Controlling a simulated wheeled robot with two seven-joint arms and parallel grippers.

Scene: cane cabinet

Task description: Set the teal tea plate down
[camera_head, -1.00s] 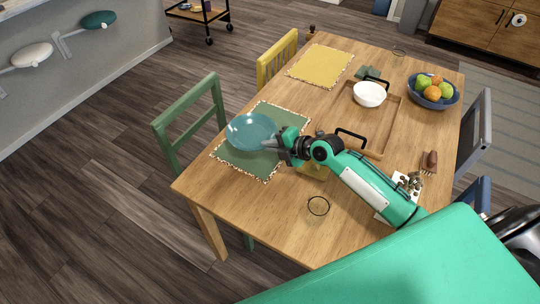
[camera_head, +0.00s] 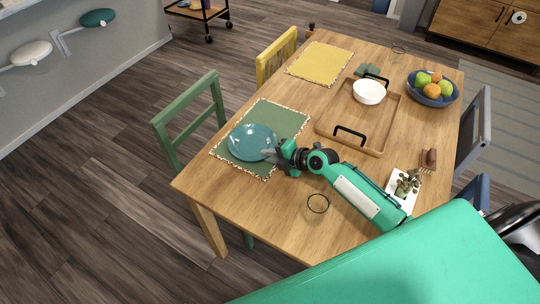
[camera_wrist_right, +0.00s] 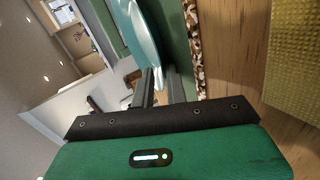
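The teal tea plate (camera_head: 250,140) lies over the green placemat (camera_head: 262,115) at the table's left end, looking flat and low. Whether it fully touches the mat is hard to tell. My right gripper (camera_head: 268,154) is at the plate's near right rim, with its fingers parted a little. In the right wrist view, the plate (camera_wrist_right: 143,30) stands at the fingertips, its rim close to the left finger of the gripper (camera_wrist_right: 162,72). My left gripper is not in view.
A wooden tray (camera_head: 376,140) with a white bowl (camera_head: 369,91) stands to the right. A green chair (camera_head: 164,128) stands at left.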

